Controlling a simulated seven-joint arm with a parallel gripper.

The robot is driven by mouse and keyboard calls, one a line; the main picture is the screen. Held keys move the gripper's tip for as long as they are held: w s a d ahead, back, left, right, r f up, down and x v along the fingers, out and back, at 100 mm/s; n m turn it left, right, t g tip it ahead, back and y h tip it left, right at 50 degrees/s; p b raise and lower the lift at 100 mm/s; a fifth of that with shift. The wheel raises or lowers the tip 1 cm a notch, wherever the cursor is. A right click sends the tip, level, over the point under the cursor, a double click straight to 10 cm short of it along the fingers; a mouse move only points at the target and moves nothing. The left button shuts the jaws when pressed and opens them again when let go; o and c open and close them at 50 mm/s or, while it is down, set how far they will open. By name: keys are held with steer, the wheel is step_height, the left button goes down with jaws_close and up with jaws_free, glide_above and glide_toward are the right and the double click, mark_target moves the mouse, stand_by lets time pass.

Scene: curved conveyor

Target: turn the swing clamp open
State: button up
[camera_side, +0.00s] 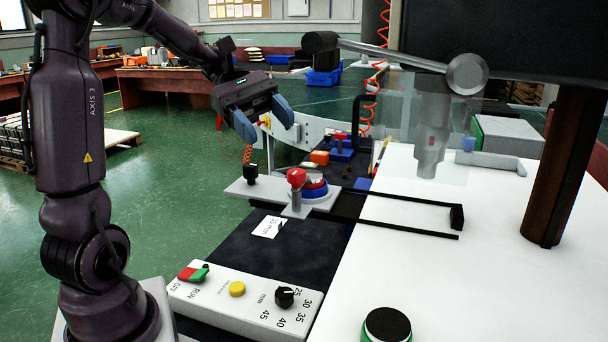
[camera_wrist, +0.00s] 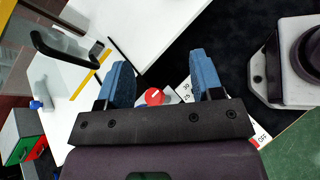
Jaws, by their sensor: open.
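The swing clamp (camera_side: 297,194) has a red knob on a grey post and stands beside a red-and-blue round part on a light grey plate (camera_side: 243,190), in the middle of the side view. My gripper (camera_side: 268,131) is open, with blue fingers, above and a little left of the clamp, apart from it. In the wrist view a red knob (camera_wrist: 154,97) shows between the fingers of my gripper (camera_wrist: 160,62). The gripper body hides what lies below the knob there. The space between the fingers is empty.
A white control panel (camera_side: 240,300) with a red-green switch, yellow button and black dial lies in front. A clear guard (camera_side: 400,130) and a lever (camera_side: 390,53) stand at the right. Black rails (camera_side: 400,230) reach over the white table (camera_side: 400,270). A black round button (camera_side: 388,325) is nearest.

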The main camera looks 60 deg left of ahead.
steer(key=a+n+t+h, duration=0.3)
steer(key=a+n+t, duration=0.3)
steer(key=a, duration=0.5)
glide_toward(304, 175)
steer(key=x, duration=1)
steer(key=c, duration=0.9)
